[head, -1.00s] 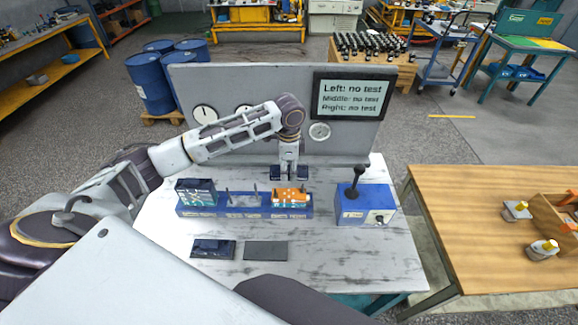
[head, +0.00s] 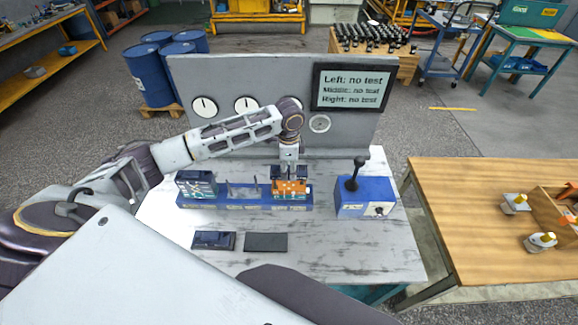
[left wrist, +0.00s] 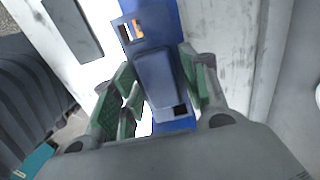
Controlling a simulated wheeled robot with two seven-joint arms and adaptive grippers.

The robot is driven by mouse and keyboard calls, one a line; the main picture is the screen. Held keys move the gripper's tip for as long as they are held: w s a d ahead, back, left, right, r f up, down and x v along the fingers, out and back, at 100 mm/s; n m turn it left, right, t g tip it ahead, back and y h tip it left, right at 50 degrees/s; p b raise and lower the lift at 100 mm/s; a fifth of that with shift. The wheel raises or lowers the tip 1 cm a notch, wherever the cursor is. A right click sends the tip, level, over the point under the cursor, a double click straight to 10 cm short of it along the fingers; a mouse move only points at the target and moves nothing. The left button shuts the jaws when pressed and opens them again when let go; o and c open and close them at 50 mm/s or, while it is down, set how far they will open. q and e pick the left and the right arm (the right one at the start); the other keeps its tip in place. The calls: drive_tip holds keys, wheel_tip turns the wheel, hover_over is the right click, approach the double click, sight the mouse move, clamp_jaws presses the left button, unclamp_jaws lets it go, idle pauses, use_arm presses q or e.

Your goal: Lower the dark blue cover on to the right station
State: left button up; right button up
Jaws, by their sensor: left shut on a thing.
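My left gripper (head: 289,170) is over the right end of the long blue fixture (head: 245,202). It is shut on the dark blue cover (left wrist: 157,75), which shows between its green fingers in the left wrist view. The cover is over the right station, where an orange block (head: 290,187) shows below the gripper in the head view. I cannot tell whether the cover touches the block. The middle station (head: 243,190) has bare upright pins. The left station has a dark-topped block (head: 197,182). My right gripper is not in view.
A blue box with a black lever (head: 354,175) stands right of the fixture. A dark blue part (head: 213,240) and a flat dark pad (head: 266,242) lie in front. A grey panel with gauges and a screen (head: 352,88) stands behind; the screen reads "no test" three times.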

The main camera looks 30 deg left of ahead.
use_arm(q)
hover_over(289, 185)
drive_tip(key=shift+f+b, duration=0.3)
drive_tip(key=shift+f, duration=2.1)
drive_tip(key=shift+f, duration=0.65)
drive_tip(key=o, duration=1.5)
drive_tip(key=shift+s+f, duration=0.1)
drive_tip(key=shift+r, duration=6.05)
